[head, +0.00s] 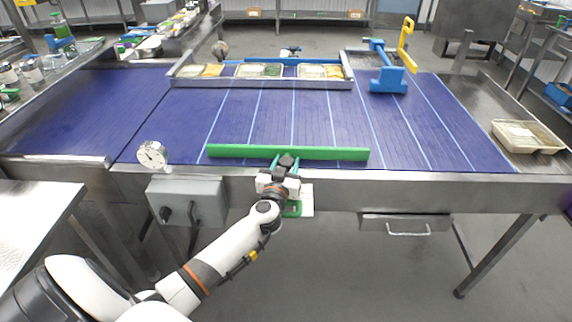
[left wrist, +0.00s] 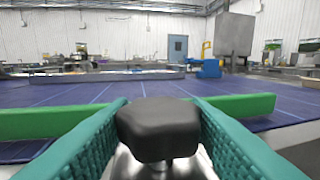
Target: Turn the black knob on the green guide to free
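The green guide (head: 235,151) is a long bar lying across the near edge of the blue conveyor. It also crosses the left wrist view (left wrist: 45,122). In the left wrist view the faceted knob (left wrist: 158,128) is large and close, on a metal shaft. My left gripper (head: 285,164) has its teal fingers on either side of the knob. I see no clear gap at the knob's sides, but cannot tell if the fingers press on it. My right gripper is not in view.
A metal-framed rack (head: 263,84) with food trays spans the belt's far part. A blue stand (head: 388,80) with a yellow part is at back right. The belt between guide and rack is clear.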

